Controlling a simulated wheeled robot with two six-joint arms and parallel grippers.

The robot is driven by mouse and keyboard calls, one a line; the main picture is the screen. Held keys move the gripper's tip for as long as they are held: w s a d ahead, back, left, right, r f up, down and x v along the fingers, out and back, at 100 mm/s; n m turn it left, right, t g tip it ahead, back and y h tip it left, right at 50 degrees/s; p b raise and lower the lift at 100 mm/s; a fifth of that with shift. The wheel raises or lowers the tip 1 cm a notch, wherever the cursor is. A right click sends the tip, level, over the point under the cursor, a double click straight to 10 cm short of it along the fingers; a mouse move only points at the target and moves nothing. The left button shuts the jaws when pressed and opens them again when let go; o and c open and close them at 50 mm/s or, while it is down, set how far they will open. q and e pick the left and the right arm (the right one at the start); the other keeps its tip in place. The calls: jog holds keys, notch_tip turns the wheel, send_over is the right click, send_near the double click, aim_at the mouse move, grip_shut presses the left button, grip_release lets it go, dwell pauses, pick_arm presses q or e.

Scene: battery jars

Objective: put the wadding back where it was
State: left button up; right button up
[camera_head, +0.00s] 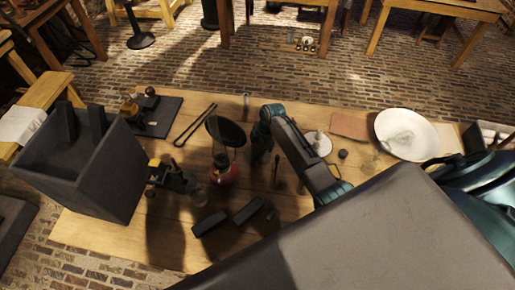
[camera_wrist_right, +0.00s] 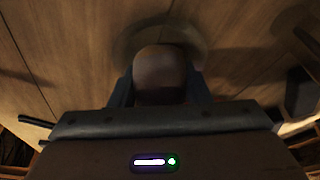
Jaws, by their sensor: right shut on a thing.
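My right gripper (camera_head: 262,158) hangs over the middle of the wooden table, its arm coming in from the right. In the right wrist view it (camera_wrist_right: 160,95) is shut on a rounded brownish thing (camera_wrist_right: 160,68), dim and in shadow. I cannot tell if this is the wadding. Behind the held thing is a blurred round rim. In the head view the held thing is hidden by the gripper. A white bowl (camera_head: 428,145) at the right of the table holds a pale, whitish lump that I cannot identify. My left gripper is not in view.
A tall dark open box (camera_head: 95,175) stands at the left. Near my gripper are a red-based thing (camera_head: 222,172) with a dark disc (camera_head: 226,130), and dark blocks (camera_head: 210,223). Black tongs (camera_head: 195,125) lie behind. A brown pad (camera_head: 349,125) lies by the bowl.

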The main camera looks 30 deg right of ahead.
jog(key=o, duration=0.6)
jog(key=shift+f, duration=0.1)
jog(key=shift+d+r, duration=0.1)
jog(key=shift+r, duration=0.15)
jog(key=b+v, duration=0.3)
jog(key=v, duration=0.8)
jog(key=shift+d+r, duration=0.1)
jog(key=shift+r, duration=0.3)
